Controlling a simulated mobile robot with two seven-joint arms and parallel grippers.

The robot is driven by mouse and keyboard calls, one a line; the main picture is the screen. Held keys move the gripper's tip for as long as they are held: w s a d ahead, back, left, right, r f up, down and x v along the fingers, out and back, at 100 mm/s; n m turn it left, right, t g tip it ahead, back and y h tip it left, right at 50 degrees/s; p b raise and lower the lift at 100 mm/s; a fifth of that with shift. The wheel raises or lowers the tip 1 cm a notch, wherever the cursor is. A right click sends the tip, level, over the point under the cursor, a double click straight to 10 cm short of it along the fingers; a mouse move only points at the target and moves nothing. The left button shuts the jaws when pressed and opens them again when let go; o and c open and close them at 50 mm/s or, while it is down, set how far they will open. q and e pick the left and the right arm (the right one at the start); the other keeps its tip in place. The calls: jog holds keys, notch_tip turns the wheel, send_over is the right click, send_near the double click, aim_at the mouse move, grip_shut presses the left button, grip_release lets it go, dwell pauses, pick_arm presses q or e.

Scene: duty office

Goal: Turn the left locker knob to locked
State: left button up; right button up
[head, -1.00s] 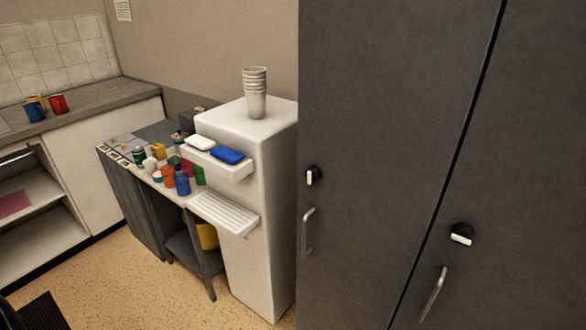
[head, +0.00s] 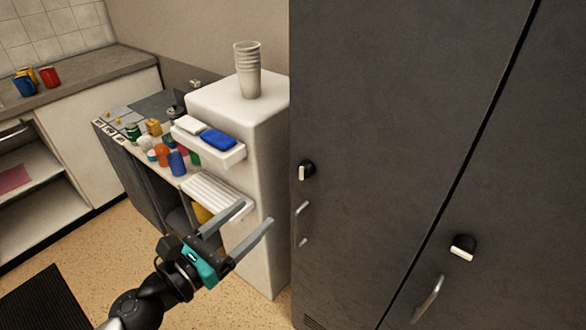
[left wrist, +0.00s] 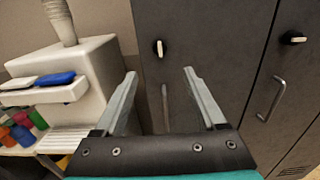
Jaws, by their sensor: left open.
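The left locker (head: 370,120) is a dark grey door with a black knob (head: 306,170) that has a white grip bar standing upright. The left knob also shows in the left wrist view (left wrist: 160,48), above and ahead of the fingers, with its bar upright. A bar handle (head: 301,222) sits below it. The right locker's knob (head: 462,247) has its white bar lying nearly level. My left gripper (head: 256,214) is open and empty, below and to the left of the left knob, apart from it. My right gripper is not in view.
A white dispenser (head: 262,150) with stacked cups (head: 247,70) and a ribbed tray stands just left of the lockers, close to my left gripper. A low table with colourful containers (head: 162,155) is beyond it. Speckled floor lies in front.

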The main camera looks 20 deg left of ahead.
aim_at(301, 173)
pick_arm(q)
jog(key=p+x, duration=0.4)
jog(key=x, duration=0.9)
jog(key=shift+w+d, duration=0.1)
jog(key=shift+w, duration=0.3)
jog(key=shift+w+d+f, duration=0.1)
jog(key=shift+w+d, duration=0.15)
jog(key=shift+w, duration=0.35)
grip_shut()
